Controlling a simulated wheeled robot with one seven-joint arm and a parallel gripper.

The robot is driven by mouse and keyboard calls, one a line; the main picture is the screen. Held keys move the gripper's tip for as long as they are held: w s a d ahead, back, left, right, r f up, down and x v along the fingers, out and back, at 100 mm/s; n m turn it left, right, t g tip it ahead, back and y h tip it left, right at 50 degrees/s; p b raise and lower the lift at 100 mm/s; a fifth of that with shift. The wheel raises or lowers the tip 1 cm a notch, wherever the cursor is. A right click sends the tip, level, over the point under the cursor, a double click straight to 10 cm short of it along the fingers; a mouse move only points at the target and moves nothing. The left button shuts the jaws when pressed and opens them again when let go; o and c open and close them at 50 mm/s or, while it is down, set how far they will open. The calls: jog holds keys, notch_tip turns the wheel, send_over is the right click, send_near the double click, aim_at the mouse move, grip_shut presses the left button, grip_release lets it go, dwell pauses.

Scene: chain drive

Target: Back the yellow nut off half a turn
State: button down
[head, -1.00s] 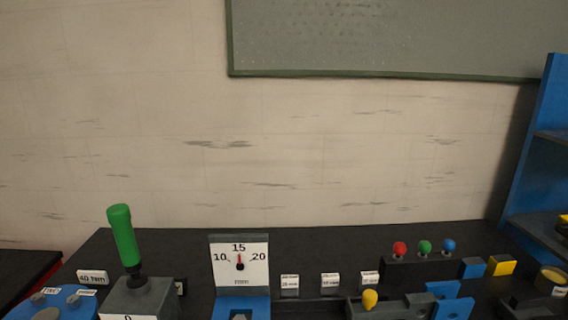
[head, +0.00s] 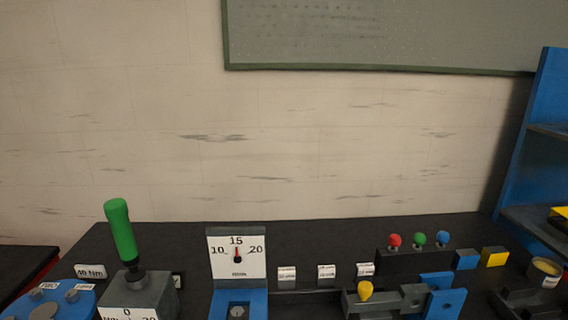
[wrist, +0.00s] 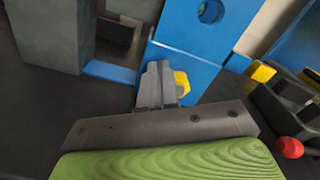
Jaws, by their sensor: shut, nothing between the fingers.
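The yellow nut (wrist: 182,84) shows in the wrist view against a blue upright plate (wrist: 185,57). It is just right of my gripper's fingers (wrist: 158,82) and partly hidden behind them. The fingers are shut and hold nothing. I cannot tell whether they touch the nut. In the head view my gripper is not seen, and I cannot clearly pick out the nut there.
In the wrist view a dark grey block (wrist: 55,32) stands at left and a red knob (wrist: 290,147) at lower right. In the head view a green lever (head: 120,230), a dial gauge (head: 237,254) and a yellow knob (head: 365,290) stand on the dark bench.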

jog(key=shift+d+f, duration=0.1)
jog(key=shift+f, duration=0.05)
jog(key=shift+a+r+p, duration=0.2)
jog(key=shift+p, duration=0.1)
jog(key=shift+s+r, duration=0.1)
jog(key=shift+s, duration=2.9)
